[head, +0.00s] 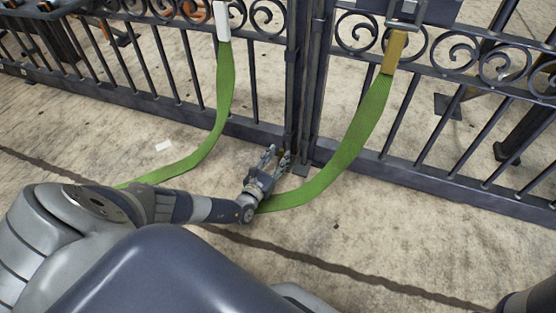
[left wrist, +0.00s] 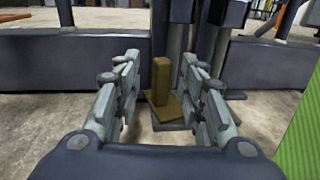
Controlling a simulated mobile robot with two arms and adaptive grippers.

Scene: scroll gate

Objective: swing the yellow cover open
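In the left wrist view, a dull yellow piece (left wrist: 162,82), likely the cover, stands upright on a flat yellow plate at the foot of the gate posts. My left gripper shows in the head view (head: 276,160), low by the gate's middle posts. In the left wrist view my left gripper (left wrist: 165,100) is open, its two fingers spread left and right of the yellow piece. Nothing is held between them. Whether the fingertips reach the piece is hard to tell. In the head view the gripper largely hides that spot. My right gripper is not in view.
A dark metal gate (head: 262,132) with scrolls and bars stands ahead. One green strap (head: 222,100) hangs from a white end at left; another (head: 360,125) hangs from a tan end at right and passes near my left gripper. Bare pale floor (head: 390,225) lies in front.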

